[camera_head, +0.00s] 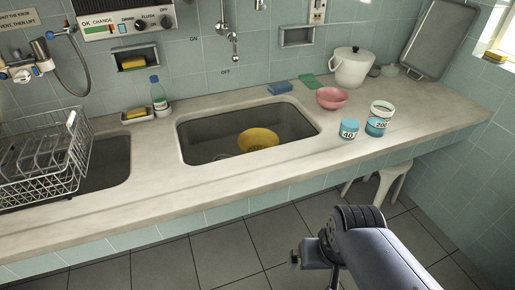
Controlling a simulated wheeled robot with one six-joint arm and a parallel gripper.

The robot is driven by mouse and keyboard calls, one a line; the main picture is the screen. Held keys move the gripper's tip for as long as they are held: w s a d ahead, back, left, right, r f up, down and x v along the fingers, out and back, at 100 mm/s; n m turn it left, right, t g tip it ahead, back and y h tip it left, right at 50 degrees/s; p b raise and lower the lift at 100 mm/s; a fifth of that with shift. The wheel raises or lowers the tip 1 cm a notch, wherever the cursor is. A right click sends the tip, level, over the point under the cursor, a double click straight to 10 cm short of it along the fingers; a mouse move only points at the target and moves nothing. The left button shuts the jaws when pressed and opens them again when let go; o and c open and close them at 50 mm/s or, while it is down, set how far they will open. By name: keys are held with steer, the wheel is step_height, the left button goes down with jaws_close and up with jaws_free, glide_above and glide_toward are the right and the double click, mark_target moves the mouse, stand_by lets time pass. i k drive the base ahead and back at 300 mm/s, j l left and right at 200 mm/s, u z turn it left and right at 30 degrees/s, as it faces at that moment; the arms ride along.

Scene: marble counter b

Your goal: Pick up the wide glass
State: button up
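Two glasses with blue lower parts stand upright and close together on the counter right of the sink. The bigger, wider one (377,122) carries a label that looks like "200". The smaller one (349,129) to its left looks marked "40". I take the bigger one as the wide glass. My arm shows at the lower right, well in front of the counter and apart from both glasses. My gripper's fingers are not visible.
A pink bowl (332,97) stands just behind the glasses, with a white lidded pot (352,66) farther back. The sink (186,130) holds a yellow colander (259,139). A wire rack (68,139) stands at left. A white stool (393,179) is under the counter. Counter right of the glasses is clear.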

mark_target(348, 130)
steer(key=i+l+z, duration=0.2)
steer(key=l+z, duration=0.15)
steer(key=i+l+z, duration=0.55)
steer(key=z, duration=0.2)
